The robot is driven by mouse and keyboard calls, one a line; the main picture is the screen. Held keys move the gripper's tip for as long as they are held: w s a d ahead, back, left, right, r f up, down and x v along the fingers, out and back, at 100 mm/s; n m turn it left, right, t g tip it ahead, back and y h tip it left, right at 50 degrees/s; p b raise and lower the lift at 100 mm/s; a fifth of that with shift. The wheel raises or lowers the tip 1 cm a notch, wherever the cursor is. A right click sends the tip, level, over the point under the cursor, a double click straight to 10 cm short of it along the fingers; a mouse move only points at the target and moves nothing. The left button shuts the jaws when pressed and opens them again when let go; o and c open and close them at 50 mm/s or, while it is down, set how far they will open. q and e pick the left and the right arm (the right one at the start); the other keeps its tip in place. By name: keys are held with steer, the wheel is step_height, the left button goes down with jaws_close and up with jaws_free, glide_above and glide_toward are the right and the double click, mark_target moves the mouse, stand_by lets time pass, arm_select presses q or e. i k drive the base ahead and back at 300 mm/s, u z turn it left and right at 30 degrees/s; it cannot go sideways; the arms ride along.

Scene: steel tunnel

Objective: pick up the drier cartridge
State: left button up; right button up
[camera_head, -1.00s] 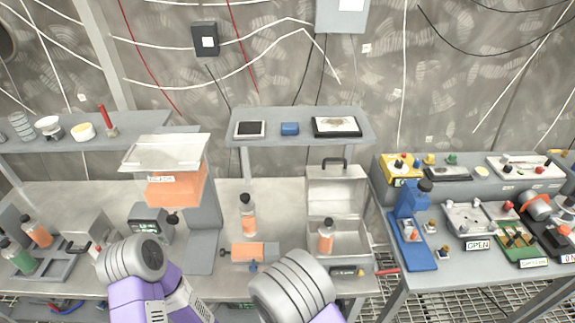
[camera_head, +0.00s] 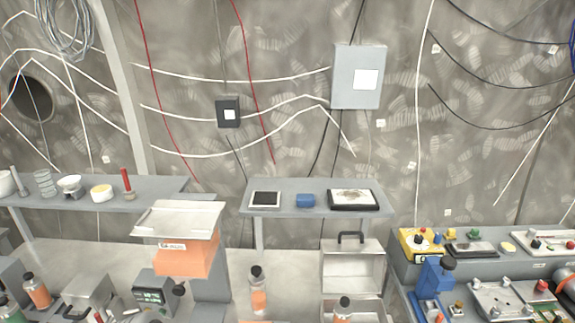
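No label names the drier cartridge. The likeliest forms are clear bottles with orange filling and dark caps: one stands upright mid-table (camera_head: 258,290), one at the open metal case (camera_head: 342,310), cut by the bottom edge, and one at the far left (camera_head: 37,291). I cannot tell which one is meant. My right gripper is out of view.
An orange box with a pale lid (camera_head: 178,218) stands left of the middle bottle, beside a dark display unit (camera_head: 155,288). The open metal case (camera_head: 353,268) stands to the right. A raised grey shelf (camera_head: 232,205) is behind. Blue equipment (camera_head: 432,278) stands on the right bench.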

mark_target(35, 286)
steer(key=u, duration=2.45)
steer(key=k, duration=1.3)
steer(key=u, duration=0.9)
steer(key=i, duration=2.9)
steer(key=z, duration=1.05)
